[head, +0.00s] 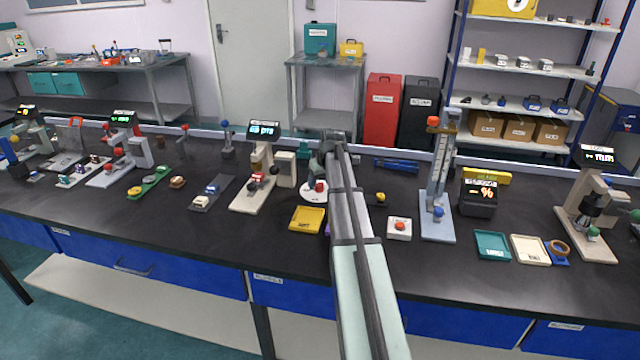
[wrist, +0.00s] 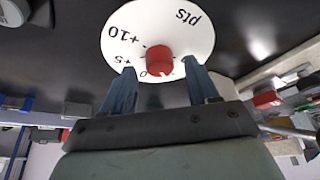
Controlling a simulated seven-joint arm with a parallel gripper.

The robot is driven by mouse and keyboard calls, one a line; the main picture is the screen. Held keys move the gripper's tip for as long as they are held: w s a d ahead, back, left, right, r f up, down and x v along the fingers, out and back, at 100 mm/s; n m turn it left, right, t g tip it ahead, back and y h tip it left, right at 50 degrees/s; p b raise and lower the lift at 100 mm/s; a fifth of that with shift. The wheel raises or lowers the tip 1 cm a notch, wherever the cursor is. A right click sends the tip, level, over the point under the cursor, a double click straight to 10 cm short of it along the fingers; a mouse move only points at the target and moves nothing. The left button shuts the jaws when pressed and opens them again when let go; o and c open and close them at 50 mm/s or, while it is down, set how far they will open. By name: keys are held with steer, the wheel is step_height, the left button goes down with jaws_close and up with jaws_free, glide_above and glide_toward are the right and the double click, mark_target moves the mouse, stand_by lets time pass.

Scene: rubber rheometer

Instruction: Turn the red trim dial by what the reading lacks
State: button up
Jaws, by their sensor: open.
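The red trim dial is a red knob (wrist: 159,60) at the centre of a round white scale plate (wrist: 185,40) marked "0", "+5", "+10" and "pts" in the wrist view. In the head view the red knob (head: 319,186) is beside my arm, on its white plate. My gripper (wrist: 159,68) is open, with one finger on each side of the knob in the picture. Gaps show between both fingers and the knob. In the head view my gripper (head: 318,166) is over the dial, partly hidden by my arm. A dark display box (head: 480,191) shows orange digits, perhaps 96.
A yellow tray (head: 307,219) lies left of my arm. A white box with a red button (head: 399,228) and a small yellow knob (head: 380,198) are to the right. A cream instrument with a display (head: 263,131) stands left of the dial. A tall blue-grey stand (head: 437,180) rises farther right.

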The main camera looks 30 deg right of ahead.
steer(key=v, duration=1.2)
steer(key=shift+r, duration=0.3)
steer(key=shift+s, duration=0.1)
